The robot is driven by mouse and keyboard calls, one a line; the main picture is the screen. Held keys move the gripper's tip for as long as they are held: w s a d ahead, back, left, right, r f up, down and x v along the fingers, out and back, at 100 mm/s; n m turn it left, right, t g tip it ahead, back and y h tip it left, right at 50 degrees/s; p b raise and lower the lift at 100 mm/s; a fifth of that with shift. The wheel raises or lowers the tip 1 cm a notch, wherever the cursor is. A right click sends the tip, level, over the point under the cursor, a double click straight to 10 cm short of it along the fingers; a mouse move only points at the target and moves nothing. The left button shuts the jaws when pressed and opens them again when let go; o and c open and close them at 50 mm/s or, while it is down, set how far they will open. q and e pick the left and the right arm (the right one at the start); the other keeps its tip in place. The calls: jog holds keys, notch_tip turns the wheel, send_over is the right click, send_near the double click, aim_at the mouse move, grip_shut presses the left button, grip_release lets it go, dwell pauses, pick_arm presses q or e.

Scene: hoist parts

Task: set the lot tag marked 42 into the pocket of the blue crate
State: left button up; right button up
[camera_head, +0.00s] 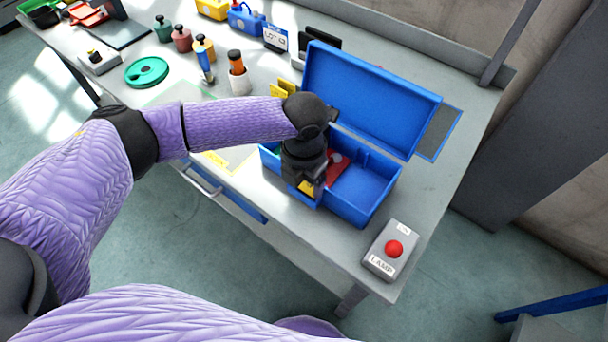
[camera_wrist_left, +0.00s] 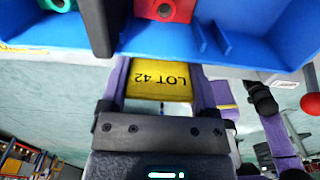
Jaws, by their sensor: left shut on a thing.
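The blue crate (camera_head: 375,207) stands with its lid (camera_head: 372,95) raised; red and green parts show inside in the wrist view. My left gripper (camera_head: 311,182) is at the crate's near left wall, pointing down. It is shut on the yellow lot tag (camera_wrist_left: 160,80), whose LOT 42 reads upside down in the wrist view. A bit of the tag also shows in the head view (camera_head: 306,188), close to the crate's outer front. The pocket is mostly hidden by my gripper, and I cannot tell whether the tag is inside it. My right gripper cannot be made out clearly.
A LAMP box (camera_head: 389,250) with a red button stands right of the crate. The table's front edge lies close by.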

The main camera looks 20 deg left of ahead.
pick_arm(q)
jog(key=shift+f, duration=0.15)
jog(key=shift+f, duration=0.4)
jog(key=o, duration=1)
jog(key=shift+s, duration=0.1)
jog(key=shift+o, duration=0.2)
jog(key=shift+f, duration=0.1)
jog(key=shift+s, duration=0.1)
